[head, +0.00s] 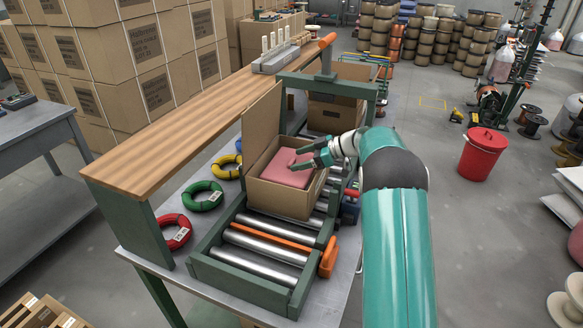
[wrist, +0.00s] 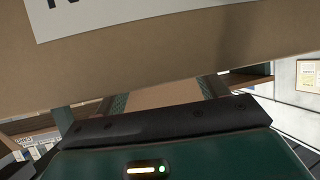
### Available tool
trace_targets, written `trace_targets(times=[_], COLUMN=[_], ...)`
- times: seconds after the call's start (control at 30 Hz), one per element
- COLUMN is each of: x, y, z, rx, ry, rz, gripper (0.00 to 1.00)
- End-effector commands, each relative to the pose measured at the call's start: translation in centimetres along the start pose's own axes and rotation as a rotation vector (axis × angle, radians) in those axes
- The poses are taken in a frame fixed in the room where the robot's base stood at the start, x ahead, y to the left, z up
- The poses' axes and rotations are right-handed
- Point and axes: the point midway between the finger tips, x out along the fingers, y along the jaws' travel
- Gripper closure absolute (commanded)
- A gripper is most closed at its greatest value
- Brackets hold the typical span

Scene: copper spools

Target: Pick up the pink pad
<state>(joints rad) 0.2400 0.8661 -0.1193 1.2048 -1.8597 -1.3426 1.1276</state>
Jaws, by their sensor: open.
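The pink pad (head: 281,170) lies inside an open cardboard box (head: 281,197) on the roller conveyor (head: 262,246) in the head view. The box's tall flap stands up on its left side. My gripper (head: 292,160) reaches in from the right, with its fingers apart over the pad's upper right part. I cannot tell whether a finger touches the pad. In the wrist view, brown cardboard with a white label (wrist: 130,15) fills the upper part and hides the fingertips. The pad does not show there.
A wooden shelf (head: 200,121) runs along the left of the conveyor, and a green frame (head: 333,83) crosses behind the box. Red, green (head: 203,196) and yellow coils lie left of the conveyor. A red bin (head: 482,155) stands on the floor at right.

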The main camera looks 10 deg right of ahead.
Motion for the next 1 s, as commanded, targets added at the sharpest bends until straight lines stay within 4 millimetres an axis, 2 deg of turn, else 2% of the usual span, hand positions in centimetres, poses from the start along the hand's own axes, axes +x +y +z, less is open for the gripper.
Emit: trace_targets(times=[0.1, 0.33, 0.57, 1.0], x=[1.31, 1.42, 1.39, 1.04], y=[0.11, 0.12, 0.11, 0.13], z=[0.05, 0.03, 0.03, -0.68], rx=[0.001, 0.001, 0.001, -0.001], ry=[0.000, 0.000, 0.000, 0.000], rz=[0.000, 0.001, 0.001, 0.002], gripper=[0.28, 0.30, 0.75, 0.76])
